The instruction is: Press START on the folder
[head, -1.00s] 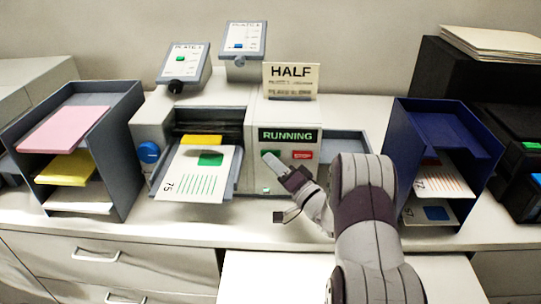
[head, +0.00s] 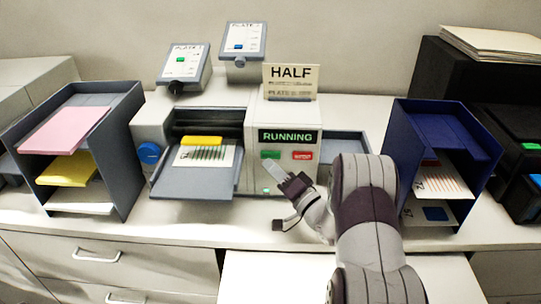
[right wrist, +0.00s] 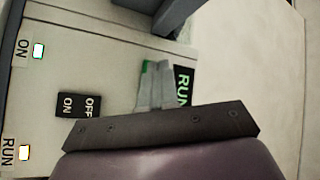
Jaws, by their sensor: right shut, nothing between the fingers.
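The folder (head: 245,130) stands mid-counter, its display (head: 288,136) reading RUNNING. Below the display are a green button (head: 270,155), its label too small to read, and a red button (head: 302,156). A printed sheet (head: 225,156) lies partly inside the folder, under a yellow piece (head: 201,141), at the top of the grey feed tray (head: 190,184). My right gripper (head: 268,167) is shut and empty, its tips just below the green button. In the right wrist view the shut fingers (right wrist: 155,85) overlap a bit of green; contact cannot be told. My left gripper is not in view.
A grey rack (head: 125,165) with pink, yellow and white paper stands left. A blue rack (head: 395,135) with printed sheets stands right. A HALF card (head: 291,78) and two plate panels (head: 183,68) stand behind. An ON/OFF switch (right wrist: 77,104) shows on the folder.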

